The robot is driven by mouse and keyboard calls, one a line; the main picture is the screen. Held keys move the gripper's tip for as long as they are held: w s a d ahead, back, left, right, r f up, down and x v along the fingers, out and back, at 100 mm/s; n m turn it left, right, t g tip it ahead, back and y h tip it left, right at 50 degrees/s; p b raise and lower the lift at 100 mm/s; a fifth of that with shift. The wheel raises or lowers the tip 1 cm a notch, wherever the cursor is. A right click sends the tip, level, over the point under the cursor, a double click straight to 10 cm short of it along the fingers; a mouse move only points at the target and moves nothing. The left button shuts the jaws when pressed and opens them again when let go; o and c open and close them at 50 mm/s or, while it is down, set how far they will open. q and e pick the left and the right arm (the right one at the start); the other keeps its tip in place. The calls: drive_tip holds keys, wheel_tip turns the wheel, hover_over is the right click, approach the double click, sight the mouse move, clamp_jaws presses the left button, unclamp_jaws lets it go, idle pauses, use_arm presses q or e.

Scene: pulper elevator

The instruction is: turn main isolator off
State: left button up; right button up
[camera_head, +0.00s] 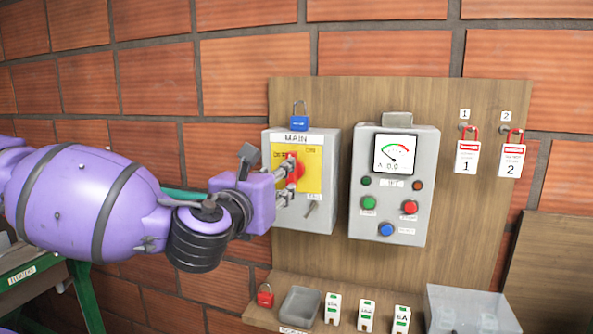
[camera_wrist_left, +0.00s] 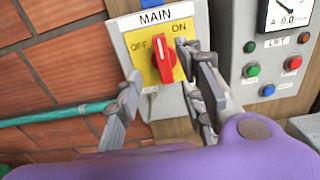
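The main isolator is a grey box labelled MAIN (camera_head: 325,170) with a yellow plate and a red rotary knob (camera_wrist_left: 163,60). In the left wrist view, OFF is at the knob's upper left and ON at its upper right; the handle stands roughly upright between these labels. My left gripper (camera_head: 284,180) is in front of the box, partly covering the knob and plate in the head view. In the left wrist view its fingers (camera_wrist_left: 166,76) are spread on either side of the knob, with visible gaps. Contact is not visible. My right gripper is not in view.
A blue padlock (camera_head: 299,123) sits atop the box. Right of it is a lift control box (camera_head: 394,185) with a gauge and buttons, then two red padlocks with tags (camera_head: 467,157). A shelf below holds a red padlock (camera_head: 265,295), grey tray (camera_head: 300,306) and several small labelled blocks.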

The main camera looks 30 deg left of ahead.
use_arm(q)
drive_tip(key=b+x, duration=0.2)
drive_tip(key=x, duration=0.5)
drive_tip(key=shift+d, duration=0.2)
drive_tip(key=shift+w+f, duration=0.1)
drive_tip(key=shift+c, duration=0.9)
clamp_jaws()
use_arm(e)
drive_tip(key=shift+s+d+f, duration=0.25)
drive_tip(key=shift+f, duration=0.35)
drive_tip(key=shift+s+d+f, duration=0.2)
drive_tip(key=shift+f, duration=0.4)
